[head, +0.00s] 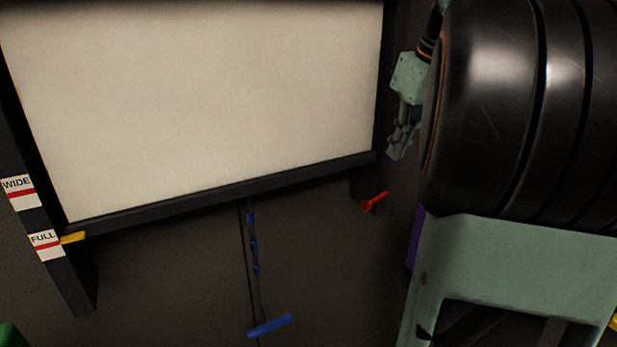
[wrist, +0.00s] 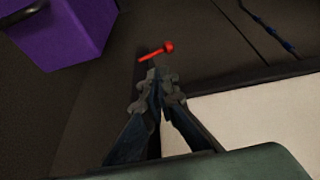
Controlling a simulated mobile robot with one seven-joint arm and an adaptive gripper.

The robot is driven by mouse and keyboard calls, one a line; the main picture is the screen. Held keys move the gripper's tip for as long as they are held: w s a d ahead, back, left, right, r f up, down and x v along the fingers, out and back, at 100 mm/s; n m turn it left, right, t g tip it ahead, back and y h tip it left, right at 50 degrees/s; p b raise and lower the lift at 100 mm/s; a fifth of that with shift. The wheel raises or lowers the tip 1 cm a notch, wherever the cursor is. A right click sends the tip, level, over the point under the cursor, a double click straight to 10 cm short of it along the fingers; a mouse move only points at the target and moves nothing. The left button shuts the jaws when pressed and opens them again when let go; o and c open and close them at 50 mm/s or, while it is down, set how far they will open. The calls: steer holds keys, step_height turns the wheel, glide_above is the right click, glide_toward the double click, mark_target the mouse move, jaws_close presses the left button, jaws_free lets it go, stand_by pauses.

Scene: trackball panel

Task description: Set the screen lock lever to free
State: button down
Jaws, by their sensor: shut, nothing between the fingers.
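A small red lever (head: 374,202) sits on a dark mount below the lower right corner of the pale screen (head: 200,100). It also shows in the wrist view (wrist: 156,51), just beyond my fingertips. I take it to be the screen lock lever; no label for it is legible. In the head view it slants, with one end up to the right. My gripper (head: 394,155) is above and slightly right of the lever, beside the screen's right edge. Its fingers are shut and empty, and they look apart from the lever. In the wrist view the fingertips (wrist: 158,76) are together.
A blue T-handle (head: 270,326) hangs on a strap below the screen. A yellow pointer (head: 73,238) sits by the FULL label (head: 46,243), under the WIDE label (head: 18,190). A purple box (wrist: 62,35) stands near the lever. The wall around the lever looks clear.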

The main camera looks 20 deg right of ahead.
mark_target(374, 201)
steer(key=shift+d+r, duration=0.1)
steer(key=shift+d, duration=0.1)
steer(key=x, duration=1.4)
steer(key=shift+w+a+r, duration=0.1)
steer(key=shift+w, duration=0.05)
steer(key=shift+a, duration=0.1)
steer(key=shift+b, duration=0.3)
